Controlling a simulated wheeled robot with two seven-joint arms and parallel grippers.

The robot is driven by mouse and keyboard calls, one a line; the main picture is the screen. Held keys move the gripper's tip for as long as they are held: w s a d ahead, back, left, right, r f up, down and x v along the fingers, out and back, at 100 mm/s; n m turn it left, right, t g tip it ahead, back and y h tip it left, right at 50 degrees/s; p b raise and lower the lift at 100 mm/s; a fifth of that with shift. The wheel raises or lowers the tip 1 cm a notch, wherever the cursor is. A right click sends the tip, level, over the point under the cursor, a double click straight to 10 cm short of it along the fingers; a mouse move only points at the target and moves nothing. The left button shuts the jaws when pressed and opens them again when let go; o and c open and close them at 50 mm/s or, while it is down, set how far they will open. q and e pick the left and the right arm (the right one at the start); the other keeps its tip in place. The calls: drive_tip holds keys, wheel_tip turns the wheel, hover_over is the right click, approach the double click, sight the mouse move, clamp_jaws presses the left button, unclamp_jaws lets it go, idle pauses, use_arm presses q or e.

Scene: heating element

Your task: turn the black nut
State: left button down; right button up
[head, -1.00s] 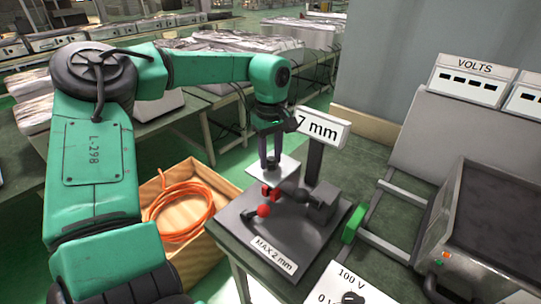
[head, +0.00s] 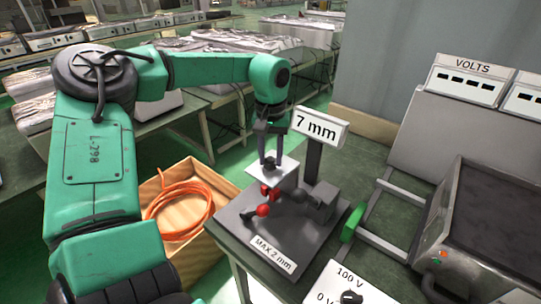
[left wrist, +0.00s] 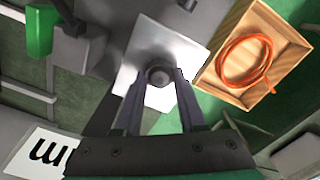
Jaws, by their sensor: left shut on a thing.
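The black nut (left wrist: 160,75) is a dark round knob on top of a pale metal plate (left wrist: 146,52) in the left wrist view. My left gripper (head: 269,158) points down onto it, with its fingers shut on either side of the nut. In the head view the nut is mostly hidden by the fingers, and the plate (head: 287,168) shows just beneath. My right gripper is in neither current view.
The plate stands over a grey base (head: 236,216) with a red-tipped lever (head: 263,210) and a "MAX 2 mm" label. A "7 mm" display (head: 320,127) stands close behind. A green handle (head: 352,224) is to the right, and a wooden box (head: 196,244) with orange cable is at left.

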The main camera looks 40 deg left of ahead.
sight(271, 160)
use_arm(q)
drive_tip(key=shift+w+r, duration=0.15)
drive_tip(key=shift+r, duration=0.05)
idle(0.3)
drive_tip(key=c, duration=0.6)
unclamp_jaws()
drive_tip(key=shift+o, duration=0.6)
drive_tip(key=shift+f, duration=0.1)
wheel_tip(271, 160, up, 15)
drive_tip(key=shift+f, duration=0.2)
